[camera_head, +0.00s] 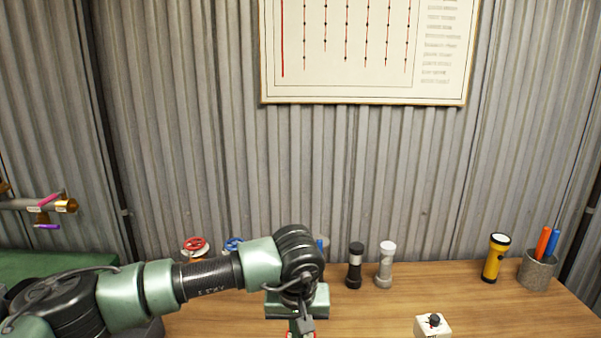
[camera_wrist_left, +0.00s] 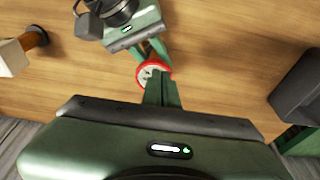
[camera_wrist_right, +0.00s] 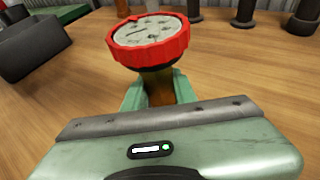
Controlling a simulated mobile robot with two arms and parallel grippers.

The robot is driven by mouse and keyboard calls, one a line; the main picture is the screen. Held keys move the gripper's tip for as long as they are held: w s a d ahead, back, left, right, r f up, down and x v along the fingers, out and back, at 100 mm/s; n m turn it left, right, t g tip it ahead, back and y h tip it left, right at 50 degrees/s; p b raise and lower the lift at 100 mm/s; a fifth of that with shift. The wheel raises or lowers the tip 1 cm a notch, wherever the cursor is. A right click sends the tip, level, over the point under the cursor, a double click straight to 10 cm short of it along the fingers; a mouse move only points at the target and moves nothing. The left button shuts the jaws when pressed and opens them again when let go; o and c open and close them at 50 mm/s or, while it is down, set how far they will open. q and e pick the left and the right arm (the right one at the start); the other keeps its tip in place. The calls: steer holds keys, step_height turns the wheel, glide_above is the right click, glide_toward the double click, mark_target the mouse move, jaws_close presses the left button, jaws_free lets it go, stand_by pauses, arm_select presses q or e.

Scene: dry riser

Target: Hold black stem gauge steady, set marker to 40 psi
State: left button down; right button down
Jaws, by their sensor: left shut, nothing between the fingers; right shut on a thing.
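A round gauge with a red rim and a pale dial face (camera_wrist_right: 148,33) stands upright in the right wrist view. Its short stem (camera_wrist_right: 158,88) looks brownish and sits between the fingers of my right gripper (camera_wrist_right: 159,92), which is shut on it. The left wrist view shows the gauge's red rim (camera_wrist_left: 141,76) and my right gripper (camera_wrist_left: 150,50) beyond it. My left gripper (camera_wrist_left: 160,80) is shut and empty, its tips at the rim; I cannot tell whether they touch. The dial marks and marker are too small to read. In the head view my left gripper (camera_head: 300,326) hides most of the gauge.
The wooden table (camera_head: 520,312) holds a white block with a black knob (camera_head: 432,326). A black-topped cylinder (camera_head: 355,266), a white-topped cylinder (camera_head: 385,264), a yellow flashlight (camera_head: 495,258) and a pen cup (camera_head: 537,270) stand at the back. A dark bin (camera_wrist_right: 30,47) is left.

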steer(key=shift+d, duration=0.15)
arm_select(q)
step_height(320, 180, down, 7)
steer(key=d, duration=0.2)
steer(key=shift+d+r, duration=0.15)
steer(key=shift+r, duration=0.05)
steer(key=shift+w, duration=0.25)
stand_by(0.8)
steer(key=shift+a, duration=0.35)
steer(key=shift+a+r, duration=0.1)
steer(key=shift+a, duration=1)
steer(key=shift+w+a, duration=0.1)
arm_select(e)
steer(key=shift+s, duration=0.1)
